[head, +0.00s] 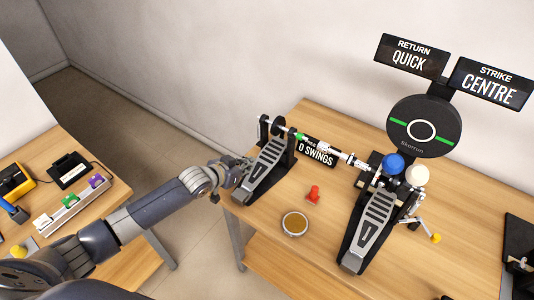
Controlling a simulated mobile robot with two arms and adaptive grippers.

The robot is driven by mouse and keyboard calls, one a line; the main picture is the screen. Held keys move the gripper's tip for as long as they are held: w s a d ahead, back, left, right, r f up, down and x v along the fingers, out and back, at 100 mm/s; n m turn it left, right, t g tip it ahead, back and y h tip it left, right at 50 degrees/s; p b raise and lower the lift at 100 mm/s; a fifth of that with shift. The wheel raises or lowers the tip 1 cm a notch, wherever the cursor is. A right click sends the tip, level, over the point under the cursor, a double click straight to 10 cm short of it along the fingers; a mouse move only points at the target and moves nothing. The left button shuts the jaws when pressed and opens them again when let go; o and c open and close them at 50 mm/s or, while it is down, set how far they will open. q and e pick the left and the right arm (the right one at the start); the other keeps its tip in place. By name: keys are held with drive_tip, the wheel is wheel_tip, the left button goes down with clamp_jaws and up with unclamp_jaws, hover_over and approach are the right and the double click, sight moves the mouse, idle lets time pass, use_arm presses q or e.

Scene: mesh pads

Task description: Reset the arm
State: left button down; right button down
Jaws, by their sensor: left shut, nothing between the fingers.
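My left arm reaches in from the lower left, and my left gripper (238,168) is at the left edge of the wooden table, beside the left foot pedal (265,170). It is small in view and looks shut, with nothing seen in it. I cannot tell whether it touches the pedal. A second foot pedal (368,232) stands to the right, joined to the left one by a rod. A round black pad (424,126) with a green stripe stands behind the second pedal, with blue (393,164) and white balls below it. My right gripper is not in view.
On the wooden table (335,262) are a red peg-like piece (314,194) and a round dish (295,223). Signs reading "RETURN QUICK" (411,57) and "STRIKE CENTRE" (490,84) stand above the pad. A side table at left holds coloured items (70,201). Floor lies between the tables.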

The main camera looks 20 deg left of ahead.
use_arm(q)
drive_tip(key=shift+r, duration=0.25)
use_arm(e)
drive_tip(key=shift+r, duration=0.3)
